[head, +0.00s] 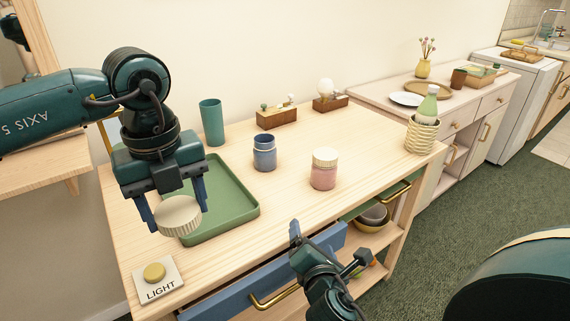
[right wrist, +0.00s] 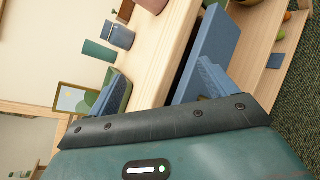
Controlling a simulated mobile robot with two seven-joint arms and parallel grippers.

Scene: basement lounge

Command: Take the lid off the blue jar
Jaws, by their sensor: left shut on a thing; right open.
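The blue jar (head: 264,152) stands upright on the wooden counter, with its open top bare. It also shows in the right wrist view (right wrist: 119,36). My left gripper (head: 177,206) is shut on a round cream lid (head: 180,217), held above the front left of the counter, to the left of the jar and apart from it. My right gripper (head: 328,246) is open and empty near the counter's front edge, by the blue drawer. Its two fingers show in the right wrist view (right wrist: 160,88) with nothing between them.
A pink jar (head: 323,174) with a cream lid stands right of the blue jar. A green tray (head: 251,211) lies left, with a teal cup (head: 212,122) behind. A LIGHT switch (head: 157,282) is at the front left. The blue drawer (head: 235,299) has a brass handle.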

